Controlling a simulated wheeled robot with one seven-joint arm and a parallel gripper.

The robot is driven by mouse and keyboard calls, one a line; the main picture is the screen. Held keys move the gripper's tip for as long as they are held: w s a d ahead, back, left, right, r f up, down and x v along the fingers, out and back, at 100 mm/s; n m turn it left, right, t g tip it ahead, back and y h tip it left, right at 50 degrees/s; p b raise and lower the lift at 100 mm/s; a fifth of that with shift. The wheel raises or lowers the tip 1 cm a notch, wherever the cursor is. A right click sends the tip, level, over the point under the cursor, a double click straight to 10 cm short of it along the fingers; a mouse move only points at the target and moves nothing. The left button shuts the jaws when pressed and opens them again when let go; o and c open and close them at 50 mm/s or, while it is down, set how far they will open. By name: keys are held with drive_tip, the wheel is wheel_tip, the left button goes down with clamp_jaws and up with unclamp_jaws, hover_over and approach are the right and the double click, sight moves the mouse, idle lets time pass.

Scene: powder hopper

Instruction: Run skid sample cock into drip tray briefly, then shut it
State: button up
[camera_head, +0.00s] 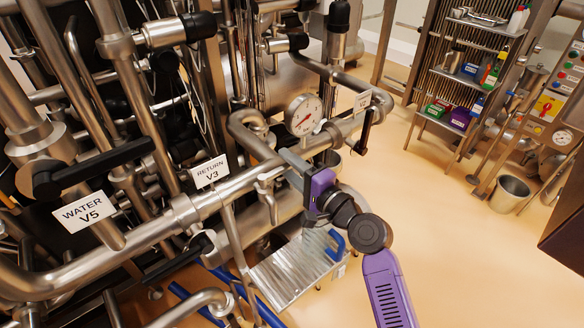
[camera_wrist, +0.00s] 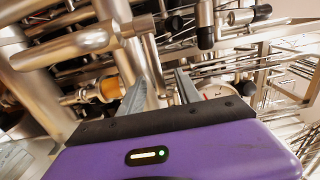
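A small steel side fitting (camera_head: 268,182) hangs from the horizontal pipe beside the RETURN V3 tag; it looks like the sample cock, but its lever position is unclear. My gripper (camera_head: 288,167) is just right of this fitting, near the pipe. In the wrist view my gripper (camera_wrist: 160,78) has its two grey fingers apart, with steel pipework behind the gap. I see nothing held, and cannot tell whether the fingers touch the pipe. A slotted metal tray-like plate (camera_head: 285,272) with a blue handle lies low below my gripper; I cannot tell whether it is the drip tray.
A pressure gauge (camera_head: 304,115) stands close above my gripper. A black lever (camera_head: 365,130) hangs to its right, and the WATER V5 valve lever (camera_head: 105,165) is at left. A shelf rack (camera_head: 465,80) and bucket (camera_head: 510,193) stand at right. Open floor lies between.

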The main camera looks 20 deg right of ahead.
sight(288, 170)
clamp_jaws()
drive_tip(key=shift+v, duration=0.9)
drive_tip(key=shift+a, duration=0.15)
drive_tip(key=shift+s, duration=0.15)
drive_tip(key=shift+s, duration=0.75)
drive_tip(key=shift+s+a, duration=0.1)
